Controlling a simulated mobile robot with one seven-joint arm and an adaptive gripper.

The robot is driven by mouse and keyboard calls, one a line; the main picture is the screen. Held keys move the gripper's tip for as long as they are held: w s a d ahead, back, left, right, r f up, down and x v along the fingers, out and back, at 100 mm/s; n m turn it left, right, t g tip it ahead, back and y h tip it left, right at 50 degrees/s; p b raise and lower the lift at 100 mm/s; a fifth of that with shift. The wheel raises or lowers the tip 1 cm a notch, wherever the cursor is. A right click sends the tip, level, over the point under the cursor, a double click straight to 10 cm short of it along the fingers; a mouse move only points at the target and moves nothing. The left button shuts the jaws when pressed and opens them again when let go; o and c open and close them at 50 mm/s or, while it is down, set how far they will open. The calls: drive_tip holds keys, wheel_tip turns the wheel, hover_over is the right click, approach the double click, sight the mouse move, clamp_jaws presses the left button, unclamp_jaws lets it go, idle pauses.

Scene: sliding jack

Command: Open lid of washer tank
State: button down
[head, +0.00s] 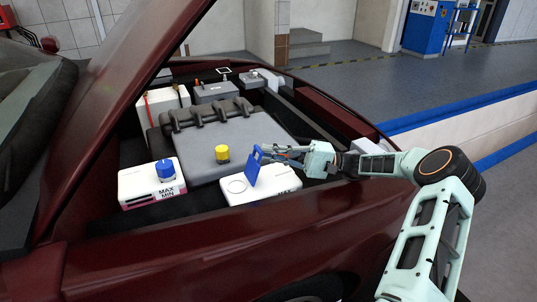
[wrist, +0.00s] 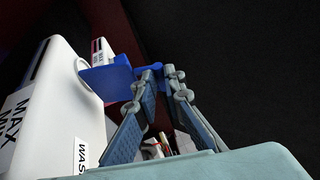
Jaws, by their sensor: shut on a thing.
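The white washer tank (head: 265,190) sits at the front of the engine bay; it also shows in the wrist view (wrist: 50,105), with "MAX" and part of "WAS" readable. Its blue lid (head: 253,166) stands raised, nearly upright, beside the round opening (head: 237,185) on the tank's top. In the wrist view the lid (wrist: 108,82) reaches from the tank's round neck to between my fingertips. My gripper (head: 266,152) is shut on the lid's edge; its fingertips also show in the wrist view (wrist: 163,75).
A second white tank (head: 150,185) with a blue cap stands to the left. The grey engine cover (head: 228,130) with a yellow cap (head: 222,154) lies behind the washer tank. The raised dark red hood (head: 120,95) slants over the left side. The red fender (head: 200,250) runs along the front.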

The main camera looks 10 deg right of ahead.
drive_tip(key=shift+s+f, duration=0.1)
drive_tip(key=shift+f, duration=0.3)
drive_tip(key=c, duration=2.3)
unclamp_jaws()
drive_tip(key=shift+r, duration=0.1)
drive_tip(key=shift+d, duration=0.1)
drive_tip(key=v, duration=1.1)
drive_tip(key=shift+d, duration=0.4)
